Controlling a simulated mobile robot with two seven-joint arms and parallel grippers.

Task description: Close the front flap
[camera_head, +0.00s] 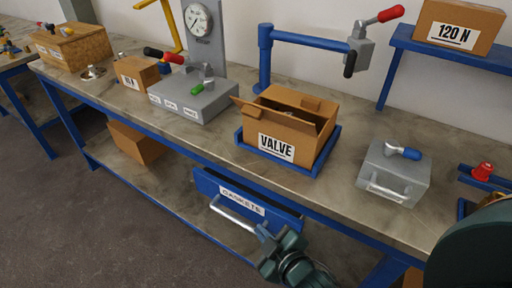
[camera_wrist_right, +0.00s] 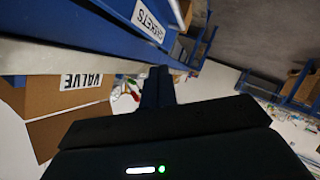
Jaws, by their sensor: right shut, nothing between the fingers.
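The cardboard box labelled VALVE (camera_head: 277,148) stands in a blue tray (camera_head: 322,158) on the bench. Its front flap (camera_head: 268,114) stands out along the top front edge, and a dark gap shows behind it. The box also shows upside down at the left of the right wrist view (camera_wrist_right: 60,95). My right gripper (camera_head: 266,232) is in front of the bench, below the box and close to the drawer handle. Its fingers (camera_wrist_right: 158,74) are shut and empty, apart from the box. My left gripper is in neither view.
A grey case (camera_head: 393,175) stands right of the box, a grey block with levers (camera_head: 194,95) left. A blue post (camera_head: 264,60) rises behind.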

